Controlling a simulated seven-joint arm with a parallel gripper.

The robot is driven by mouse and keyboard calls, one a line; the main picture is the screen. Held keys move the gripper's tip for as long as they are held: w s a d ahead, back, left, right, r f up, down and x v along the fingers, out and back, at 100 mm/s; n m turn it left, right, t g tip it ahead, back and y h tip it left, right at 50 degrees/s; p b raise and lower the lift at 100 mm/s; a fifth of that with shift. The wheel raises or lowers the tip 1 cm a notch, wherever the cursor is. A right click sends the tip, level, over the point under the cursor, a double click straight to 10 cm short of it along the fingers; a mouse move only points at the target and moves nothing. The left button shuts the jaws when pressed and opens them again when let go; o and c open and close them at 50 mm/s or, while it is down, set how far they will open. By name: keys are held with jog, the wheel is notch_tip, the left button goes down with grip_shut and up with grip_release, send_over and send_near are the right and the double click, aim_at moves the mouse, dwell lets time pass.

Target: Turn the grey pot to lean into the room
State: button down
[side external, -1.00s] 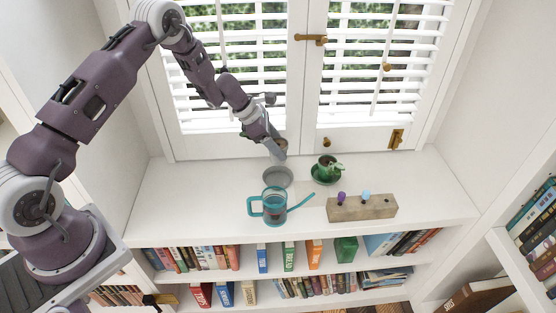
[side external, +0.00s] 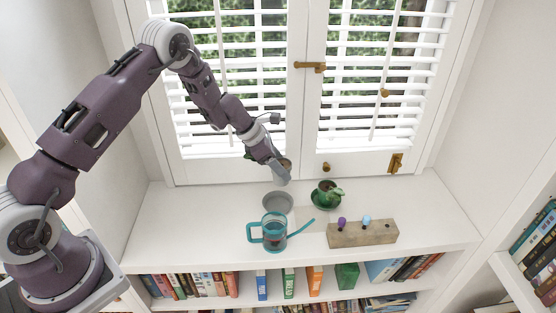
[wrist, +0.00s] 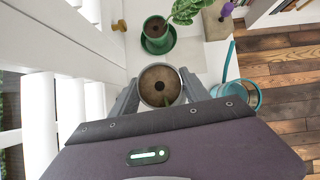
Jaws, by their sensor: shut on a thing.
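The grey pot (wrist: 158,84) is between my gripper's fingers (wrist: 160,92) in the wrist view, with brown soil and a little green plant in it. My gripper (side external: 280,173) is shut on the pot. In the side external view the pot (side external: 287,164) is mostly hidden by the fingers, and only some brown and a bit of rim show. It is held behind and above an empty grey saucer (side external: 278,203), close to the window. I cannot tell how far it is tilted or which way its plant leans.
A green pot with a leafy plant (side external: 327,192) stands on a green saucer to the right. A teal watering can (side external: 273,233) is in front. A wooden block (side external: 362,234) holds purple and blue pieces. Shuttered windows (side external: 240,90) stand behind; the shelf's left side is clear.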

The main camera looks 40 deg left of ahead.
jog(key=f+n, duration=0.1)
jog(key=f, duration=0.1)
jog(key=f+n+y, duration=0.1)
jog(key=f, duration=0.1)
jog(key=f+n+t, duration=0.1)
jog(key=f, duration=0.2)
jog(key=shift+s+a+f, duration=0.1)
jog(key=shift+s+a, duration=0.2)
jog(key=shift+a, duration=0.1)
jog(key=shift+f, duration=1.45)
jog(key=shift+c, duration=2.2)
grip_release()
